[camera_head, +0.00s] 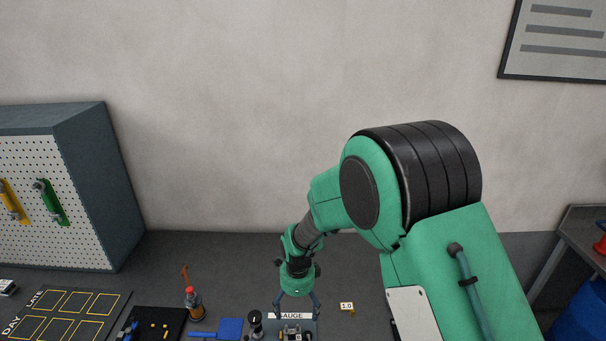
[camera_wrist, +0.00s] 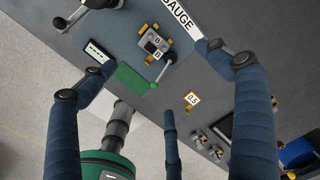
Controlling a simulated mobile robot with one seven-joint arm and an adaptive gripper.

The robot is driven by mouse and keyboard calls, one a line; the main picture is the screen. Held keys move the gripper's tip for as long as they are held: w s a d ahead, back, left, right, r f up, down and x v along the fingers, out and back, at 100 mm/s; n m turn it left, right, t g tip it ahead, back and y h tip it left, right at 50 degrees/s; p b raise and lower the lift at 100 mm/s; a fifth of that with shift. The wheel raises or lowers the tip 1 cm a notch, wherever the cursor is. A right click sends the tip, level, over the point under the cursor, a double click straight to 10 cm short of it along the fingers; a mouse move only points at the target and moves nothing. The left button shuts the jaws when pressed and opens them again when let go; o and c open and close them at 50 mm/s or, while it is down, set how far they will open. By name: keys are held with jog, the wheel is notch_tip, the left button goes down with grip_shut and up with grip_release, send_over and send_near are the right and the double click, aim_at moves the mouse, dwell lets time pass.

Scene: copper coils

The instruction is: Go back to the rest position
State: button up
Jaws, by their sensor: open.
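My gripper (camera_head: 297,305) hangs at the end of my green arm, over the station labelled GAUGE, near the bottom edge of the head view. Its blue fingers are spread and nothing is between them. In the wrist view my gripper (camera_wrist: 155,58) is also open, with the fingers around the picture of the gauge fixture (camera_wrist: 153,42). The fixture has a small block marked B and stands on a grey-blue plate (camera_wrist: 120,28). I cannot tell the height of the fingers above it. In the head view the gauge station is cut off by the bottom edge.
A red-capped bottle (camera_head: 194,304), a blue pad (camera_head: 230,328) and a black tray (camera_head: 172,318) lie left of the gauge. A small number tag (camera_head: 347,307) is to its right. A pegboard cabinet (camera_head: 60,190) stands at left. The wall behind is bare near my arm.

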jog(key=s+d+r+n+t+b, duration=0.1)
jog(key=s+d+r+n+b, duration=0.15)
jog(key=d+r, duration=0.35)
jog(key=s+d+r+n+t+b, duration=0.1)
jog(key=s+d+r+n, duration=0.25)
jog(key=r, duration=0.45)
jog(key=s+d+r+n+t+b, duration=0.1)
jog(key=s+d+r+n+b, duration=0.2)
jog(key=r, duration=0.4)
jog(key=s+d+r+n+b, duration=0.1)
jog(key=s+d+n, duration=0.2)
jog(key=s, duration=0.4)
jog(key=s+d+r+n+t+b, duration=0.1)
jog(key=s+d+r+n, duration=0.1)
jog(key=s, duration=0.5)
jog(key=s+d+r+n+t+b, duration=0.1)
jog(key=s+d+n, duration=0.3)
jog(key=s, duration=0.4)
jog(key=shift+d+r+b, duration=0.45)
jog(key=shift+d+b, duration=0.15)
jog(key=shift+d, duration=0.15)
